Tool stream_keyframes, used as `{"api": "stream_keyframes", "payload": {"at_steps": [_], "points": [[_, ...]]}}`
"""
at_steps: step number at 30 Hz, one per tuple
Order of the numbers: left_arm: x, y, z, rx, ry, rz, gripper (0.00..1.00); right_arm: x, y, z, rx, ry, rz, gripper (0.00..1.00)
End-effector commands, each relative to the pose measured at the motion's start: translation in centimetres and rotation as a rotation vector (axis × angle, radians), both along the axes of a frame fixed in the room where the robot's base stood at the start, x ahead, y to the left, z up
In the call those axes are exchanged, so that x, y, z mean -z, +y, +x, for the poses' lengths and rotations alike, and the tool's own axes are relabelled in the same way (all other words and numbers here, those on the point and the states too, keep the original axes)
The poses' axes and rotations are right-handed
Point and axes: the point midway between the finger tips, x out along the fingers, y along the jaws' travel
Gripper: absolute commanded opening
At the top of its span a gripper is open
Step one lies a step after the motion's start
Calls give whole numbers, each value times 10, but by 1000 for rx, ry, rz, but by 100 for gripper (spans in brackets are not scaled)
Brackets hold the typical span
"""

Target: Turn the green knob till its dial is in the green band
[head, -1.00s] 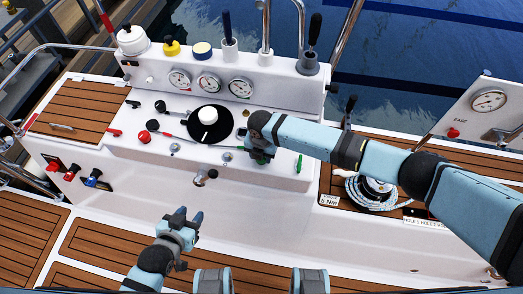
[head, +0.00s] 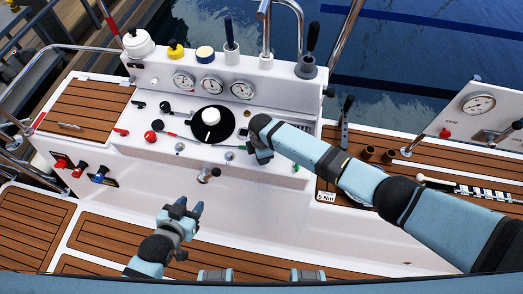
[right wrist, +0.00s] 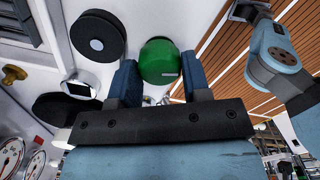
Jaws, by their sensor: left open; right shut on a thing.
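The green knob (right wrist: 158,62) shows in the right wrist view between the two fingers of my right gripper (right wrist: 160,85), which is shut on it. In the head view the right gripper (head: 258,150) is at the right part of the white console's ledge, and it hides most of the knob. Three round white dials, left (head: 183,82), middle (head: 212,85) and right (head: 242,89), stand on the console's upright panel. Their needles and bands are too small to read. My left gripper (head: 189,208) is open and empty, low in front of the console.
A black disc with a white knob (head: 211,116) lies left of the right gripper. A red-knobbed lever (head: 151,136) and a metal tap (head: 207,175) are nearby. Brown cups (head: 378,154) and a striped thing (head: 485,189) are on the right deck. Free space surrounds the left gripper.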

Motion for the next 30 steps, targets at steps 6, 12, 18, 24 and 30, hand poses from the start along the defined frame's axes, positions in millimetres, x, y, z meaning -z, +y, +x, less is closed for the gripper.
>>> {"api": "stream_keyframes", "payload": {"at_steps": [6,12,18,24,30], "points": [[-12,1,0,-1,1,2,43,-3,-1,1,198,-1,-2,20],[-19,4,0,-6,-2,7,43,-3,-1,1,347,-1,-1,20],[-23,6,0,-10,-4,8,43,-2,-1,2,448,-1,-1,20],[-25,5,0,-10,-3,7,43,-1,-1,2,504,-2,-3,20],[-26,5,-1,-11,-3,7,43,-1,-1,2,522,-2,-3,20]]}}
